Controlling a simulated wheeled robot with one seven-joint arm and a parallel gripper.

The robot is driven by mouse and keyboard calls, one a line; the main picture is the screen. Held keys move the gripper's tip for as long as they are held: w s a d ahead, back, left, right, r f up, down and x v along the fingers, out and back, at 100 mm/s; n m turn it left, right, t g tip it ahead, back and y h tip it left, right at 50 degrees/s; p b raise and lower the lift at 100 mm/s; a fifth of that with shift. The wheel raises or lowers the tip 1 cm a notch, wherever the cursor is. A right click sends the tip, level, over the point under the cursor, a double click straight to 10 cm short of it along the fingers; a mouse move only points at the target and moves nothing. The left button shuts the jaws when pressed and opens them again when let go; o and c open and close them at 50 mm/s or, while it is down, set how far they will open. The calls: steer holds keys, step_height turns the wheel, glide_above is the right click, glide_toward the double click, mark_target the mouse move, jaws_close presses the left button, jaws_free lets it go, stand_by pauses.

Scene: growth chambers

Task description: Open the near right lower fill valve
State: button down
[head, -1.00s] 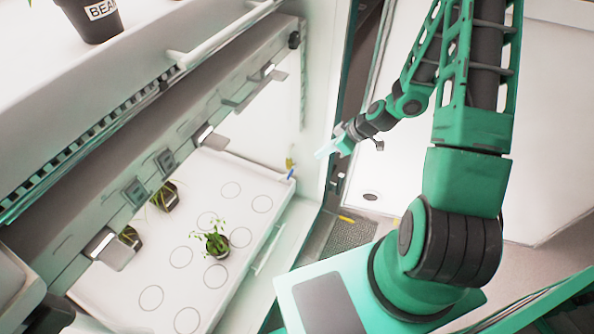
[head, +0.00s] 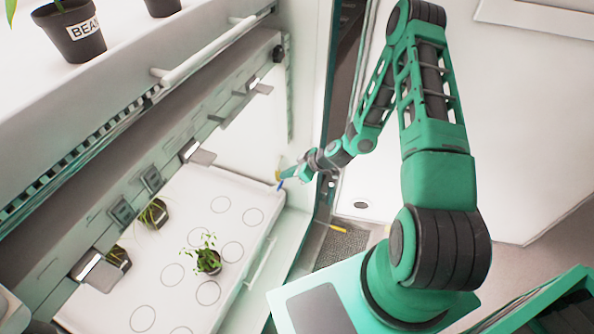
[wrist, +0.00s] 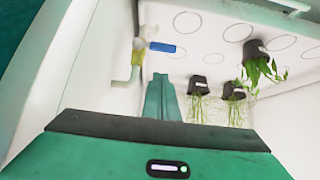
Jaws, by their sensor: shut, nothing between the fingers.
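The fill valve shows in the wrist view as a small yellow body (wrist: 139,57) on a pale pipe, with a blue lever (wrist: 166,47) pointing right from it. In the head view the blue lever (head: 281,185) is a small mark at the chamber's right side, by the tray corner. My gripper (head: 288,173) is shut and empty, right beside the valve. In the wrist view its closed fingers (wrist: 159,80) lie just below the lever in the picture. I cannot tell whether they touch it.
The white tray (head: 225,187) beside the valve holds a leafy potted plant (head: 207,260) and other pots at its left. A shelf with a white handle bar (head: 215,50) lies above. The chamber's side wall (wrist: 95,60) is close to my gripper.

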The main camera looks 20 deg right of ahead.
mark_target(282, 183)
steer(key=shift+w+a+f, duration=0.15)
steer(key=shift+f, duration=0.7)
steer(key=shift+w+a+f, duration=0.1)
steer(key=shift+f, duration=0.75)
steer(key=shift+w+a+f, duration=0.15)
steer(key=shift+f, duration=0.7)
